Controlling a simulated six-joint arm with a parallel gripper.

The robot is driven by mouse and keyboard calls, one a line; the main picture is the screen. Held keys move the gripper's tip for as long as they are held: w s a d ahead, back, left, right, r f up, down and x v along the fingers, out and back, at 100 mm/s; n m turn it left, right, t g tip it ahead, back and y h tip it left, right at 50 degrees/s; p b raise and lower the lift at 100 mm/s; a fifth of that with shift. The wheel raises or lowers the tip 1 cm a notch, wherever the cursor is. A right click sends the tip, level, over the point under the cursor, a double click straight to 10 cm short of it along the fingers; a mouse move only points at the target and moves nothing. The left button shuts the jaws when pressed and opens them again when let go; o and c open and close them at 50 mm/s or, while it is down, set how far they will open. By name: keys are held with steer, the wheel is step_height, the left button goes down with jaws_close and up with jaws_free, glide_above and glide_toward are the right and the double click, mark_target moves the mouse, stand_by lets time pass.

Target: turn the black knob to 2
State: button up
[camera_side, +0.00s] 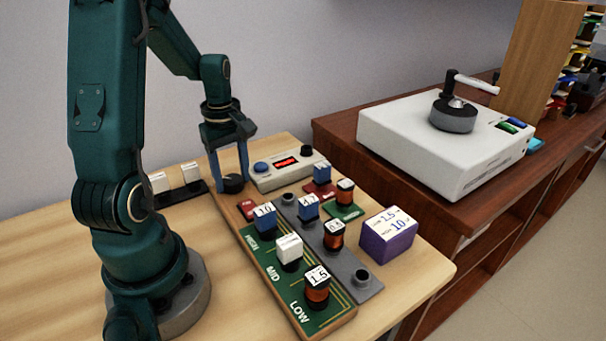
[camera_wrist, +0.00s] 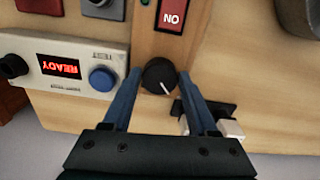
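The black knob (camera_wrist: 157,74) is round and sits on a wooden board, with a white pointer line toward the lower right in the wrist view. In the side view the knob (camera_side: 233,184) is at the board's far end. My gripper (camera_wrist: 160,78) has its two blue fingers on either side of the knob, with the fingers spread. In the side view my gripper (camera_side: 229,182) points down over it. Whether the fingertips touch the knob I cannot tell. I see no readable number marks around the knob.
A white box with a red READY display (camera_wrist: 62,67) and blue button (camera_wrist: 102,79) stands beside the knob. A red NO plate (camera_wrist: 172,17) is close by. White switches (camera_side: 175,180) lie near. Labelled blocks fill the green board (camera_side: 262,258). A purple block (camera_side: 388,238) stands right.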

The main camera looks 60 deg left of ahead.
jaws_close()
steer(key=m, duration=0.4)
steer(key=shift+m, duration=1.8)
steer(key=shift+o, duration=1.6)
jaws_free()
